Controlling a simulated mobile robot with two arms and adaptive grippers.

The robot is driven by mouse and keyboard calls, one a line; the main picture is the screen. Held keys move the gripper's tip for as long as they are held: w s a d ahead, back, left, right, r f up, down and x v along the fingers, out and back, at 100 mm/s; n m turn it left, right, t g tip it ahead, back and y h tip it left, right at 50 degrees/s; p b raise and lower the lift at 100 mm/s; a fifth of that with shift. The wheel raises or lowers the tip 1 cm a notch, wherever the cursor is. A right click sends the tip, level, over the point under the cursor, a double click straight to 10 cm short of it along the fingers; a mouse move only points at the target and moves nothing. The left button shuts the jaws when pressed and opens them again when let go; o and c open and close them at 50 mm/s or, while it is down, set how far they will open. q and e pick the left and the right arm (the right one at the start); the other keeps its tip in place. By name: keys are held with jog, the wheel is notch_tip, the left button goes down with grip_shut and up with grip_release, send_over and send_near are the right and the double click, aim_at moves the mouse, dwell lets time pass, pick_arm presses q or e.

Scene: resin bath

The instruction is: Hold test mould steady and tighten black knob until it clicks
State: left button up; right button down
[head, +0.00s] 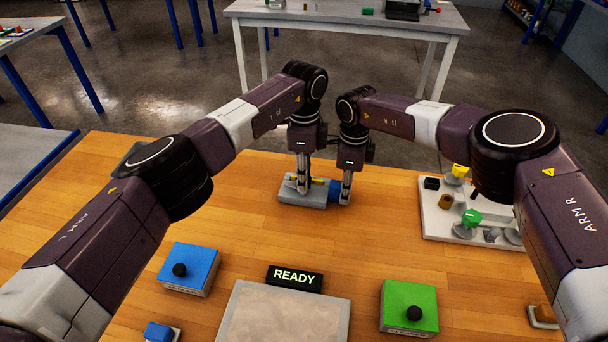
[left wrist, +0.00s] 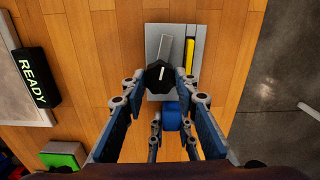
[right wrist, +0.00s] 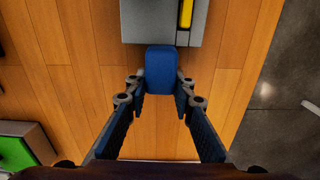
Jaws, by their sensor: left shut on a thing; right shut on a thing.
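The test mould is a grey block (head: 312,200) on the wooden table, with a yellow strip along it and a blue end piece (head: 334,190). It also shows in the left wrist view (left wrist: 157,39). The black knob (left wrist: 159,76) with a white pointer line sits on top of the mould, near the blue end. My left gripper (head: 302,186) is shut on the knob from above, which hides it in the head view. My right gripper (head: 346,188) is shut on the blue end piece (right wrist: 161,70), with one finger on each side.
A READY sign (head: 295,278) stands behind a grey pad (head: 284,315). A blue box (head: 189,269) and a green box (head: 409,307), each with a black button, flank it. A pale tray (head: 440,222) with knobs is at the right. Wood around the mould is clear.

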pick_arm(q)
jog(key=shift+m, duration=0.3)
jog(key=o, duration=1.2)
jog(key=shift+c, duration=0.2)
jog(key=shift+r, duration=0.1)
notch_tip(320, 180, up, 12)
